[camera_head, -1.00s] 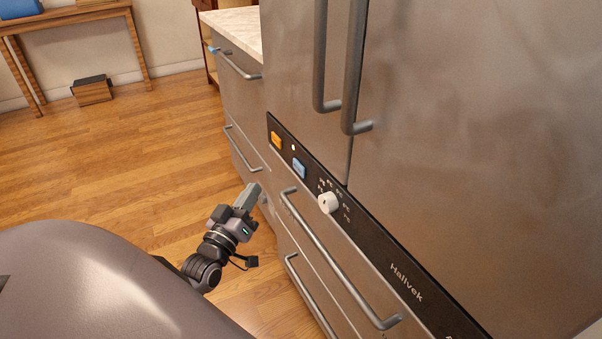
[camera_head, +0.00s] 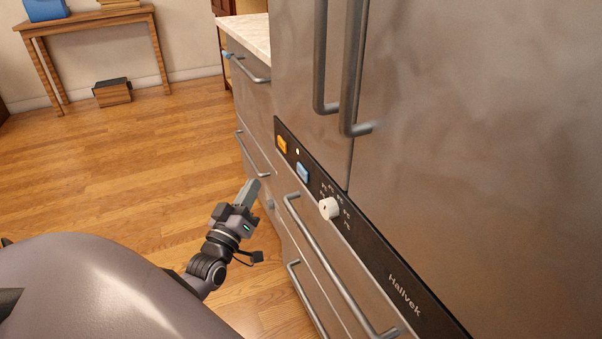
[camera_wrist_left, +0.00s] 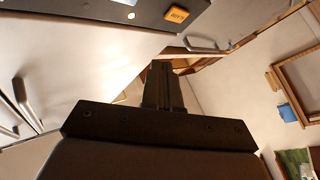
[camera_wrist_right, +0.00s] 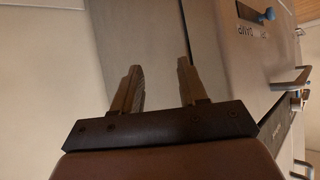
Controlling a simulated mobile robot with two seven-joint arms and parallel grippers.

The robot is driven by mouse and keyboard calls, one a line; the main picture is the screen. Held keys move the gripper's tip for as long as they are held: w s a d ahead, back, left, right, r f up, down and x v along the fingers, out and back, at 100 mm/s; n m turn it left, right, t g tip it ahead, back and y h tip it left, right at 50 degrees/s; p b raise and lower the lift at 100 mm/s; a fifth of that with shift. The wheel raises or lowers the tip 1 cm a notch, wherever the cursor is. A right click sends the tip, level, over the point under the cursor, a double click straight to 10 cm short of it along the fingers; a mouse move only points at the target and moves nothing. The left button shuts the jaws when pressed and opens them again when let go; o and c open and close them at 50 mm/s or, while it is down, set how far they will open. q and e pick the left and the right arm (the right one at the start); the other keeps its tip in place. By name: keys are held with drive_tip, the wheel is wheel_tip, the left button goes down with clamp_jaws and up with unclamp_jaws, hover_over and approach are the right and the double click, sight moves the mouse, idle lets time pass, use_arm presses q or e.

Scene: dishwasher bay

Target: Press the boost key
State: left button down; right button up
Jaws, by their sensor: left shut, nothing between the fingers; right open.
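A dark control strip (camera_head: 392,275) runs across the steel front of the appliance. Near its far end sits an orange key (camera_head: 282,145) with a small lit dot beside it, then a blue key (camera_head: 302,172) and a white knob (camera_head: 328,208). The orange key also shows in the left wrist view (camera_wrist_left: 177,14), with small lettering I cannot read surely. My left gripper (camera_head: 252,187) is shut and empty, below and left of the orange key, apart from it. Its fingers show in the left wrist view (camera_wrist_left: 162,72). My right gripper (camera_wrist_right: 159,66) is open and empty.
Long bar handles (camera_head: 335,265) stick out below the strip, and vertical handles (camera_head: 354,70) above it. A drawer unit with a pale countertop (camera_head: 250,36) stands beyond. Wooden floor (camera_head: 130,170) is free to the left. A wooden table (camera_head: 90,20) stands at the back.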

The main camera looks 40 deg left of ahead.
use_arm(q)
drive_tip(key=b, duration=0.2)
approach(299, 167)
drive_tip(key=w+a+r, duration=0.2)
drive_tip(key=w+a, duration=0.1)
drive_tip(key=shift+w+d+f, duration=0.1)
drive_tip(key=shift+w+f, duration=0.05)
drive_tip(key=shift+w, duration=0.5)
use_arm(e)
drive_tip(key=shift+w+a+r, duration=0.15)
drive_tip(key=shift+w+a, duration=0.2)
drive_tip(key=shift+a, duration=0.25)
drive_tip(key=shift+d, duration=0.1)
idle(0.6)
use_arm(q)
drive_tip(key=shift+w+d, duration=0.2)
drive_tip(key=shift+w, duration=0.15)
drive_tip(key=shift+w+d, duration=0.15)
drive_tip(key=shift+w, duration=0.2)
idle(0.5)
drive_tip(key=shift+w+d+r, duration=0.15)
drive_tip(key=shift+d+r, duration=0.05)
drive_tip(key=shift+d, duration=0.05)
use_arm(e)
drive_tip(key=shift+s, duration=0.1)
idle(0.6)
